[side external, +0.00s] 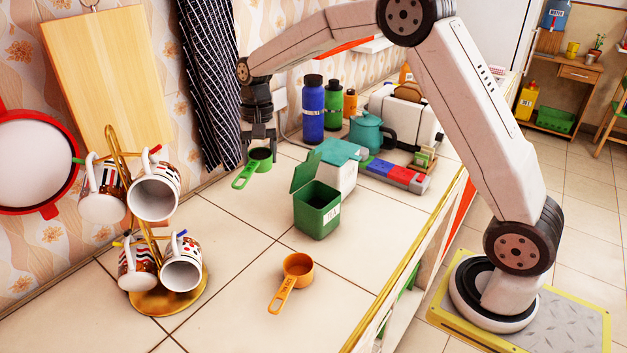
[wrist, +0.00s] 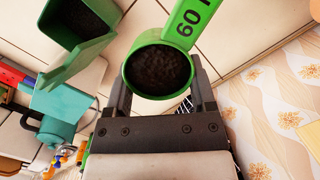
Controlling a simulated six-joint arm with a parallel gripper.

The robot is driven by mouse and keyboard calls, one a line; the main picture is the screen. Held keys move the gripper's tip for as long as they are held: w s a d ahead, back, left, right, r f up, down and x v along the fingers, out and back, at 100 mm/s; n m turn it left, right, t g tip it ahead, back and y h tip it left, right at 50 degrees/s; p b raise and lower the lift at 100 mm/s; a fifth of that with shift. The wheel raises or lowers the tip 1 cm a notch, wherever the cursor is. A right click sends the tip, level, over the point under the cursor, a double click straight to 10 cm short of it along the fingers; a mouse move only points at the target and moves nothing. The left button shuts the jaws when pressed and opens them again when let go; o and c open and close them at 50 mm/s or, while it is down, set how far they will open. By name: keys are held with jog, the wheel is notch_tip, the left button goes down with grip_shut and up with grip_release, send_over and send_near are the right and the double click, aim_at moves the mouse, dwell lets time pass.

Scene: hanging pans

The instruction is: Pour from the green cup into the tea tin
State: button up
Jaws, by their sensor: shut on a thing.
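The green cup (side external: 262,164) is a measuring scoop with a flat handle and a dark, grainy filling. My gripper (side external: 259,142) is shut on the green cup and holds it above the counter, left of the tea tin. In the wrist view the cup (wrist: 159,70) sits between the two fingers of my gripper (wrist: 160,95), its filling level inside the rim and its handle marked 60. In the wrist view the tin (wrist: 66,47) shows dark contents inside.
An orange scoop (side external: 297,268) lies in front of the tin. A mug tree (side external: 160,295) with several mugs stands at left. Behind the tin are a white container with a teal lid (side external: 341,150), a teal kettle (side external: 368,132) and bottles (side external: 313,108). The front counter is mostly free.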

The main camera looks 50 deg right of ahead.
jog(key=w+d+m, duration=0.3)
jog(key=d, duration=0.6)
jog(key=shift+w+r+m, duration=0.15)
jog(key=shift+r+m, duration=0.25)
jog(key=shift+r, duration=0.05)
jog(key=shift+d, duration=0.1)
jog(key=shift+s+r+t, duration=0.2)
jog(key=shift+s+t, duration=0.3)
jog(key=shift+t, duration=0.1)
jog(key=shift+s+r+t, duration=0.15)
jog(key=shift+s+t, duration=0.3)
jog(key=shift+t, duration=0.15)
jog(key=shift+s, duration=0.2)
jog(key=shift+s+d+r+n+t+y, duration=0.15)
jog(key=shift+s+r+t, duration=0.2)
jog(key=shift+s+t, duration=0.75)
jog(key=shift+s+a+r+n+t+y, duration=0.15)
jog(key=shift+s+r+t, duration=0.4)
jog(key=shift+t, duration=1)
jog(key=shift+s+d+r+n+t+y, duration=0.1)
jog(key=shift+s+r+t+y, duration=0.1)
jog(key=shift+s+t, duration=0.95)
jog(key=shift+r+t, duration=0.1)
jog(key=shift+t, duration=0.9)
jog(key=shift+r+t, duration=0.1)
jog(key=shift+t, duration=0.3)
